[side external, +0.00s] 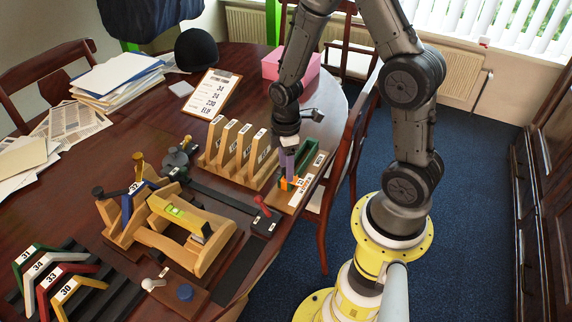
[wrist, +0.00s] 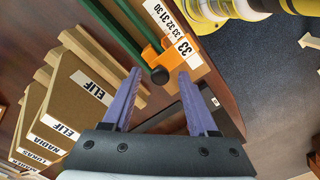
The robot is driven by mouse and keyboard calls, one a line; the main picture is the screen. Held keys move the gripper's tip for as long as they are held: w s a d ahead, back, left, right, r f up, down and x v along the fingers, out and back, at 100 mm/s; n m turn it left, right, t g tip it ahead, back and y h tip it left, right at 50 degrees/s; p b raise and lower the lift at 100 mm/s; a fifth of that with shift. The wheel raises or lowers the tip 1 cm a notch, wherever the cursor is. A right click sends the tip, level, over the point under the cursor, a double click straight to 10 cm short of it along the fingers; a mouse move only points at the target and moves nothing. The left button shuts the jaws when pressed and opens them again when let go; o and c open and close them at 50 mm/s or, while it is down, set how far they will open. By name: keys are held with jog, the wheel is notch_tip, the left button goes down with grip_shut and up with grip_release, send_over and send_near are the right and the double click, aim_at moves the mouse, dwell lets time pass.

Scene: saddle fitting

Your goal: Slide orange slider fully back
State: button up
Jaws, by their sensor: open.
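The orange slider (wrist: 160,56) sits on a wooden gauge board (wrist: 203,72) at one end of its green rails (wrist: 118,28), near the label "33". A round dark knob (wrist: 160,75) is on the slider's side towards my gripper. My gripper (wrist: 159,74) is open, its two purple fingers on either side of the knob in the wrist view; I cannot tell whether they touch it. In the side view my gripper (side external: 288,172) points down at the slider (side external: 296,184) and partly hides it. The green rails (side external: 311,160) run behind it.
Upright wooden boards with name labels (side external: 237,145) stand close left of the gauge. A red-handled lever (side external: 262,207) and a wooden saddle stand with a yellow level (side external: 180,213) are nearer the camera. A pink box (side external: 290,65) and clipboard (side external: 212,93) lie behind.

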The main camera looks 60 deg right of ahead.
grip_shut()
dwell(0.3)
dwell(1.1)
